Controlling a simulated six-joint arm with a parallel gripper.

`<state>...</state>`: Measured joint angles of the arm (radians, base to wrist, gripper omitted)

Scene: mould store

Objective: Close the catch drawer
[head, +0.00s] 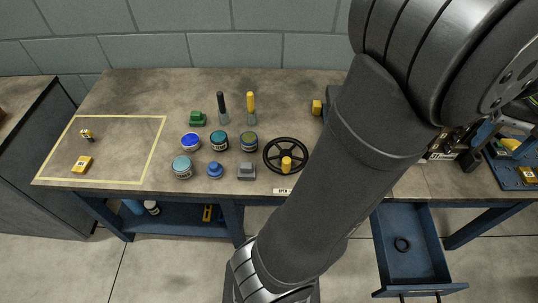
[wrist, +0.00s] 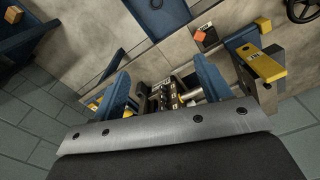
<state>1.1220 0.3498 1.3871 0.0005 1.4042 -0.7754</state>
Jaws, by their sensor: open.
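The catch drawer (head: 418,265) is blue and stands pulled out from under the bench at the lower right of the head view. Its front panel (head: 420,290) faces the near side, and a dark handle is cut by the bottom edge. In the wrist view, what looks like the same open drawer (wrist: 172,20) shows at the top edge. My gripper (wrist: 162,84) is open, its two blue fingers apart above the far side of the bench, away from the drawer. The head view does not show my gripper.
The bench (head: 140,90) carries several jars, a black handwheel (head: 286,141), brushes and a yellow-outlined area at left. Dark labelled blocks (head: 445,148) crowd its right side, partly hidden by my arm. Floor is clear around the drawer.

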